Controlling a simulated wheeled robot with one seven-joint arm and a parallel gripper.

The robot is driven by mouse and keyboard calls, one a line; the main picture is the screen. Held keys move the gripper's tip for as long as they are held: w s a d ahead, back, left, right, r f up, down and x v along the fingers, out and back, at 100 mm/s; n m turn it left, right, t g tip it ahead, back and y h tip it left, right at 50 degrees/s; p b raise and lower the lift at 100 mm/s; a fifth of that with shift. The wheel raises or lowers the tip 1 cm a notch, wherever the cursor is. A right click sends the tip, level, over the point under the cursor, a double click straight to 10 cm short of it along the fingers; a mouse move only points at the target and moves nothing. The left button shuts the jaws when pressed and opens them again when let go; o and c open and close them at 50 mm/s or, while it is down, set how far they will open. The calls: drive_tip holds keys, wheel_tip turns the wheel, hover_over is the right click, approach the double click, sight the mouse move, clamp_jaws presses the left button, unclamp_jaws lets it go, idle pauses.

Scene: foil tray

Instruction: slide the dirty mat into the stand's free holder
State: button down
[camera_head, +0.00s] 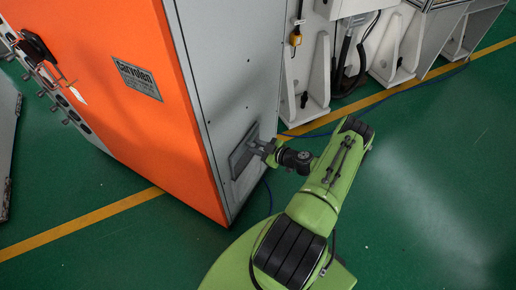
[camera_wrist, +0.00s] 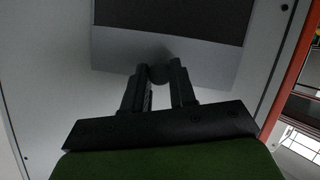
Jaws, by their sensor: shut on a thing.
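My gripper (camera_head: 262,148) is at the grey side of the orange cabinet, up against a small grey framed panel (camera_head: 243,152). I cannot make out a dirty mat or a stand with holders in either view.
The orange cabinet (camera_head: 110,90) with its grey side wall (camera_head: 235,70) stands left of my arm. White machine supports (camera_head: 310,85) and cables are at the back. The green floor (camera_head: 430,170) is open at the right. A yellow line (camera_head: 80,225) crosses the floor.

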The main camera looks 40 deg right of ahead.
wheel_tip(320, 180, up, 13)
drive_tip(key=p, duration=0.8)
drive_tip(key=shift+p, duration=0.35)
drive_tip(key=s+d+b, duration=0.1)
drive_tip(key=s+d, duration=0.1)
drive_tip(key=s, duration=0.7)
drive_tip(key=shift+s+d, duration=0.3)
drive_tip(key=shift+d, duration=0.1)
drive_tip(key=shift+f, duration=0.1)
